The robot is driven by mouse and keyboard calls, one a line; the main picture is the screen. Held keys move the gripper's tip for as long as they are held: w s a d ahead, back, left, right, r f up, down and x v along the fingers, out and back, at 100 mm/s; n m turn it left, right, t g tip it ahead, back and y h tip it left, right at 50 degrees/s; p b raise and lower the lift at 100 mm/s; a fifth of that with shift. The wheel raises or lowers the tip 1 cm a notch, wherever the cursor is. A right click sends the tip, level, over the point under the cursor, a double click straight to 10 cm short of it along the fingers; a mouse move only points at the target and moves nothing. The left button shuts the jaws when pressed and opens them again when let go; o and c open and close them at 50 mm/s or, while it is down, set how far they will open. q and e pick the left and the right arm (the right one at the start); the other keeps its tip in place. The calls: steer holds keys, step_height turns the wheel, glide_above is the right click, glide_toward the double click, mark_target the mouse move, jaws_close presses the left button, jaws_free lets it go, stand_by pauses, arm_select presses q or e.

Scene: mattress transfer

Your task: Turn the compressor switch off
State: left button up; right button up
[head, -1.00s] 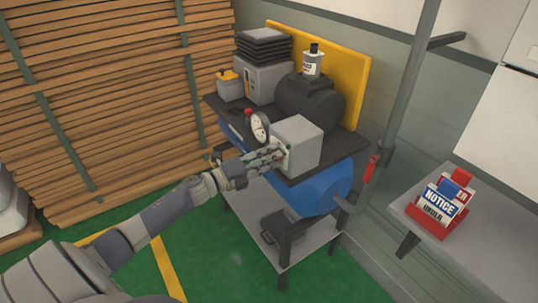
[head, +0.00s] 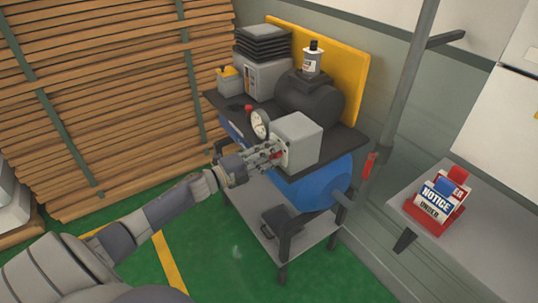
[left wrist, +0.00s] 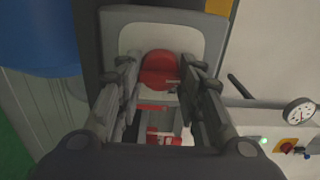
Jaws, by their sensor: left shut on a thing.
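The compressor is a blue tank (head: 325,188) under a dark top plate, with a grey switch box (head: 303,140) on the plate. A red switch (left wrist: 160,72) sits on a pale plate on the box's face. A bit of red also shows at my fingertips in the head view. My left gripper (head: 272,154) is at the box's face, its fingers closed around the red switch, one on each side in the left wrist view (left wrist: 158,82). The fingers partly hide the switch's sides, and I cannot read its marking. My right gripper is not in view.
A round gauge (head: 260,124) stands close beside the box and my fingers. A black motor (head: 310,98) and a bottle (head: 312,60) are behind. A grey pole (head: 398,100) rises to the right. A red holder with notice signs (head: 437,204) is on the side table.

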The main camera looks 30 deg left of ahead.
arm_select(q)
steer(key=shift+a, duration=0.1)
steer(key=o, duration=1.1)
steer(key=shift+c, duration=0.2)
steer(key=shift+s, duration=0.1)
steer(key=v, duration=1.1)
steer(key=shift+s, duration=0.4)
steer(key=shift+a, duration=0.1)
